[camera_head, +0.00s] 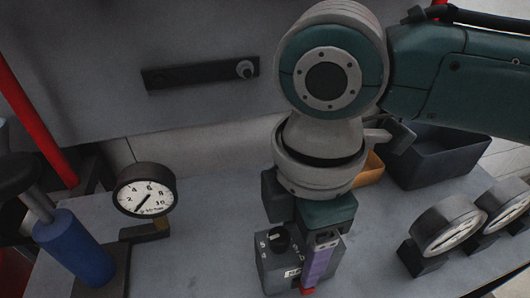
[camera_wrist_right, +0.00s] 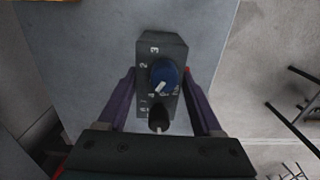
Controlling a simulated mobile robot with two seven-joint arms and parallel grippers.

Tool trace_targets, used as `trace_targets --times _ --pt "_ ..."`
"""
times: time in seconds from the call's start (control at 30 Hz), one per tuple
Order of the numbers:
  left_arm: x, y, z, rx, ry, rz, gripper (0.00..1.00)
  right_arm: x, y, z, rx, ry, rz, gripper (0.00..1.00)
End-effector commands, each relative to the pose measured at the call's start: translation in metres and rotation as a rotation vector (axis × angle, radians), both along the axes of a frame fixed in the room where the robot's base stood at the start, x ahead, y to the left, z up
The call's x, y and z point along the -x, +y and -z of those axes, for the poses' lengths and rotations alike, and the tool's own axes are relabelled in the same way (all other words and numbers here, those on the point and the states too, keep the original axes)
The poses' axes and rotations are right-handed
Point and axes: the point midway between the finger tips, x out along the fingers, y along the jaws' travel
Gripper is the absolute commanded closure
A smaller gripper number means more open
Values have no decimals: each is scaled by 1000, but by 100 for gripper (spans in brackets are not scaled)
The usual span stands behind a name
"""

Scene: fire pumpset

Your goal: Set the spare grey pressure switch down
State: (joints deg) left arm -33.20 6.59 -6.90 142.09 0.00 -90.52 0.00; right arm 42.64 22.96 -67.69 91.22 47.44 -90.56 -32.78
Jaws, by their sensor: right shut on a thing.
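The grey pressure switch (camera_head: 277,268) is a dark grey box with a dial knob and white marks, in the lower middle of the head view. My right gripper (camera_head: 309,274) is shut on it, with a purple finger along its right side. In the right wrist view the switch (camera_wrist_right: 163,50) sits between the two purple fingers, with its blue knob and a black stub facing the camera. The grey bench top (camera_head: 205,262) lies below it. I cannot tell whether the switch touches the bench. My left gripper is out of view.
A round gauge (camera_head: 145,191) and a blue cylinder (camera_head: 75,248) stand at the left. Two gauges (camera_head: 447,226) (camera_head: 507,203) stand at the right. A dark bin (camera_head: 437,158) and an orange bin (camera_head: 370,171) are behind my arm. The bench left of the switch is clear.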

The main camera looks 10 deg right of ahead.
Motion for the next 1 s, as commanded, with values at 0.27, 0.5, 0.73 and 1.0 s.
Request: trace_targets --times 0.27,0.5,0.73,1.0 --pt "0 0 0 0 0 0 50 -1 1 0 -1 -2 0 100" --pt "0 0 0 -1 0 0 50 0 0 2 -1 -2 0 14" --pt "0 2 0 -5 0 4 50 -1 0 2 -1 -2 0 3" --pt "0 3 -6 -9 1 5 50 -2 0 -15 -3 -4 2 3"
